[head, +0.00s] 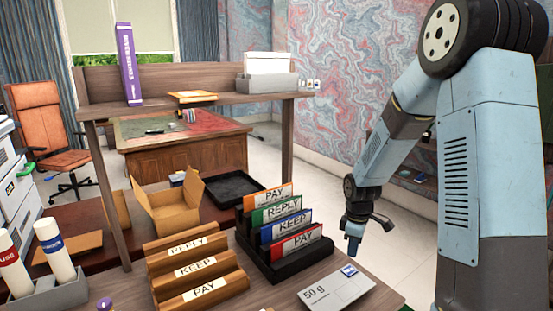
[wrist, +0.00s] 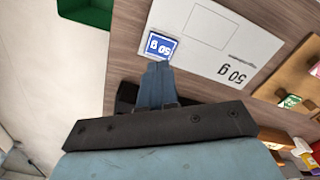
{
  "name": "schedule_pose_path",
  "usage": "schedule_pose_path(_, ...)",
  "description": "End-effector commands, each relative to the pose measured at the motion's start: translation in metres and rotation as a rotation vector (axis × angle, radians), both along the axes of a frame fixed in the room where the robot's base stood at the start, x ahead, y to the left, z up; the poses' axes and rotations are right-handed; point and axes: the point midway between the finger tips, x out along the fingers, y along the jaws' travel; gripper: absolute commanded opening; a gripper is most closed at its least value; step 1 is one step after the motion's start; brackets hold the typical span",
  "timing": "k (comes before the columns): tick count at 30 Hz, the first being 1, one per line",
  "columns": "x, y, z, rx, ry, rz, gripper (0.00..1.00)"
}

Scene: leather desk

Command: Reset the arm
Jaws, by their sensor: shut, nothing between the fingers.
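My gripper (head: 354,246) hangs at the end of my arm, to the right of the black file holder and above the right edge of the desk. In the wrist view my gripper (wrist: 158,68) has its fingers together with nothing between them. Below it lies a white card (head: 338,287) marked "50 g" with a blue stamp in one corner. The card also shows in the wrist view (wrist: 215,70), with the fingertips appearing close to the stamp (wrist: 160,46). I cannot tell the exact height of the fingers above the card.
A black holder (head: 290,267) bears coloured cards marked PAY, REPLY and KEEP. A wooden rack (head: 197,272) with similar labels stands left of it. An open cardboard box (head: 170,212) and a black tray (head: 235,188) sit behind. A shelf (head: 190,105) spans above. Open floor lies right of the desk.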

Motion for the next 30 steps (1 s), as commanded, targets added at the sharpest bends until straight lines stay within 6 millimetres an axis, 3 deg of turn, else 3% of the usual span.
schedule_pose_path(17, -0.001, 0.0, 0.012, -0.001, -0.003, -0.005, 0.0)
schedule_pose_path(23, -0.009, -0.002, 0.039, -0.015, -0.034, -0.07, 0.0)
schedule_pose_path(30, -0.029, -0.004, 0.089, -0.028, -0.097, -0.207, 0.0)
